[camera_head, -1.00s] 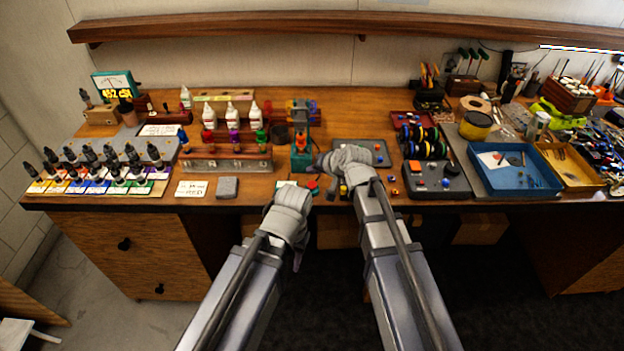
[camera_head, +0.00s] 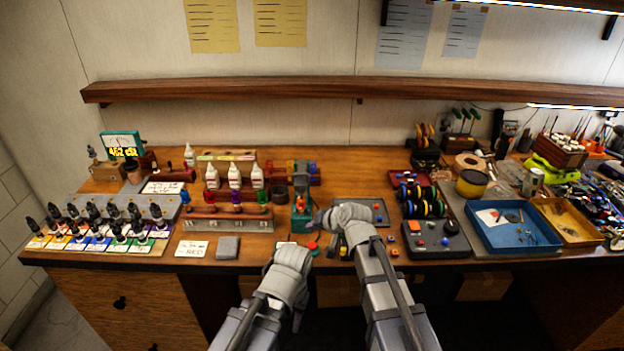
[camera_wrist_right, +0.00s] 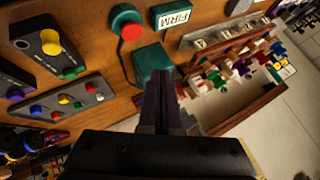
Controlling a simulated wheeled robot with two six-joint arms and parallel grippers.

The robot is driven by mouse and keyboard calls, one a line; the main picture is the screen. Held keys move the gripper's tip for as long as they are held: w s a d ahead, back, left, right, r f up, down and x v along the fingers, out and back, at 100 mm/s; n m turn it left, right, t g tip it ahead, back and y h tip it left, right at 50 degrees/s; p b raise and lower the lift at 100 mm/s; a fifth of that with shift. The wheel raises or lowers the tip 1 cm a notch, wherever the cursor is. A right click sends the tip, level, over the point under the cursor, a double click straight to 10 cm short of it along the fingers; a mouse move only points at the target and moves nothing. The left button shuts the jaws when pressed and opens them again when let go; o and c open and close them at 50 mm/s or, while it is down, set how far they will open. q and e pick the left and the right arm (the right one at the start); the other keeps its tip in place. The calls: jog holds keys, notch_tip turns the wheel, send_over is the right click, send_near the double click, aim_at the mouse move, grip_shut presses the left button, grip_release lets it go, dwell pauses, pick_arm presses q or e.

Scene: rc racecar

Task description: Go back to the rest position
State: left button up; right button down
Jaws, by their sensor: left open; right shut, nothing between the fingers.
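My left gripper (camera_head: 298,318) hangs low before the front edge of the workbench (camera_head: 360,165) in the head view. Its jaws are open and mostly hidden behind the grey wrist, and I see nothing held. My right gripper (camera_head: 317,223) is over the front middle of the bench, pointing left. In the right wrist view its two dark fingers (camera_wrist_right: 166,82) are together with nothing between them. A green box (camera_wrist_right: 152,62) lies beyond the fingertips in that view.
A red button (camera_head: 313,247) sits near the bench's front edge. A dark panel with coloured knobs (camera_head: 362,211) lies beside the right gripper. Dropper bottles (camera_head: 95,212) stand at left, a blue tray (camera_head: 512,228) at right. A wooden shelf (camera_head: 260,89) runs above.

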jog(key=s+d+f+n+g+h, duration=0.2)
jog(key=s, duration=0.6)
jog(key=s+d+f+n+g+h, duration=0.1)
jog(key=s+f+g+h, duration=0.1)
jog(key=s, duration=0.7)
jog(key=s+d+f+n+g+h, duration=0.2)
jog(key=s+g, duration=0.1)
jog(key=s, duration=0.5)
jog(key=shift+s+d+f+n+g+h, duration=0.25)
jog(key=shift+s+d+n+g+h, duration=0.05)
jog(key=shift+s+g+h, duration=0.1)
